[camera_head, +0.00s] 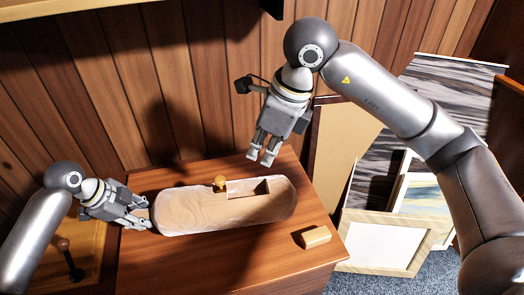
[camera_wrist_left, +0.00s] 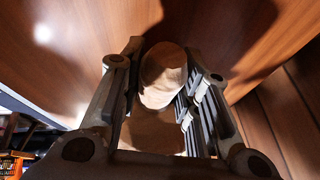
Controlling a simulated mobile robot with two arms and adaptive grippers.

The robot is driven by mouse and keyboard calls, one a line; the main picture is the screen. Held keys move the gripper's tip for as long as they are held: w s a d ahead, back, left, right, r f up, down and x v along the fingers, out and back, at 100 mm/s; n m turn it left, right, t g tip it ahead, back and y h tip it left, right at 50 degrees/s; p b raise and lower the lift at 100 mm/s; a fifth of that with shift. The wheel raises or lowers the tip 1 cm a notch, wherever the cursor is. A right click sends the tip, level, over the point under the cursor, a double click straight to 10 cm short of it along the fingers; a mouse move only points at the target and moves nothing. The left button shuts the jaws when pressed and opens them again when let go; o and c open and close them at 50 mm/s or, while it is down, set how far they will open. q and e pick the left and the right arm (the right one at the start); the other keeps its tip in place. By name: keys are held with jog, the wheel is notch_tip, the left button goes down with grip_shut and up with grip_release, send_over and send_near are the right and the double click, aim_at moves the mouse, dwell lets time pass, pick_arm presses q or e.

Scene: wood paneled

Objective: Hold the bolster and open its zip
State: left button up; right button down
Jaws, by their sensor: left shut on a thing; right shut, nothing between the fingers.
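The bolster (camera_head: 185,212) is a long tan shape with rounded ends, lying across the wooden cabinet top. A gold zip pull (camera_head: 220,183) stands at its back edge, left of the middle. A rectangular opening (camera_head: 250,188) with a shadowed inside shows to the right of the pull. My left gripper (camera_head: 147,213) is shut on the bolster's left end; in the left wrist view the tan end (camera_wrist_left: 162,75) sits between the fingers. My right gripper (camera_head: 262,157) is shut and empty, above and behind the bolster's right half, apart from the pull.
A small tan block (camera_head: 315,237) lies on the cabinet top (camera_head: 225,260) at front right. Wood-paneled wall (camera_head: 190,80) stands close behind. Framed pictures (camera_head: 385,245) and panels lean at the right, past the cabinet's edge. The front of the top is mostly clear.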

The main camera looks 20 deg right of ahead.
pick_arm(q)
jog(key=shift+f, duration=0.1)
pick_arm(e)
jog(key=v, duration=1.2)
pick_arm(q)
jog(key=o, duration=1.3)
pick_arm(e)
jog(key=shift+f, duration=0.1)
pick_arm(q)
jog(key=shift+o, duration=0.2)
pick_arm(e)
jog(key=shift+w, duration=0.1)
pick_arm(q)
jog(key=o, duration=0.6)
jog(key=shift+c, duration=0.2)
